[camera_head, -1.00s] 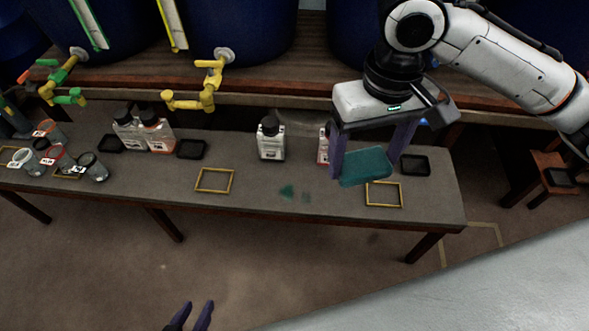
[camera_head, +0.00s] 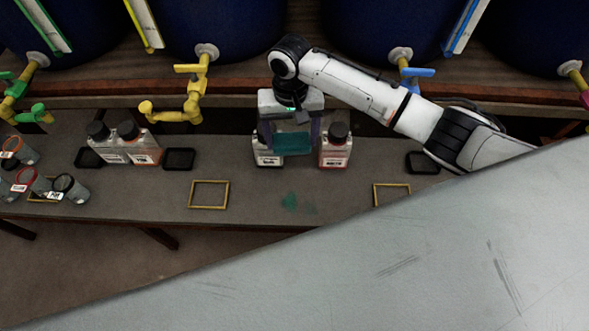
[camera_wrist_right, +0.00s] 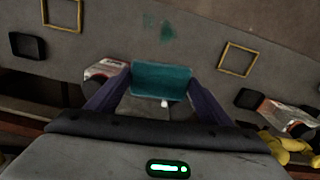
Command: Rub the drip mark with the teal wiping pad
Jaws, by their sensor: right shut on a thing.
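The teal wiping pad (camera_head: 292,143) is held between the fingers of my right gripper (camera_head: 291,138), which is shut on it. Pad and gripper are above the table, in front of a white bottle (camera_head: 267,158) that they partly hide. In the right wrist view the pad (camera_wrist_right: 162,80) spans the two purple fingers. The drip mark (camera_head: 290,201) is a small green smear on the grey table (camera_head: 255,207), nearer the front edge than the pad; a fainter patch lies just right of it. The mark also shows in the right wrist view (camera_wrist_right: 167,32), apart from the pad. My left gripper is out of view.
A bottle with a red label (camera_head: 335,147) stands right of the pad. Yellow frames lie on the table at left (camera_head: 209,195) and right (camera_head: 390,191). Black trays, bottles and several labelled cups stand farther left. Taps (camera_head: 187,93) overhang the back.

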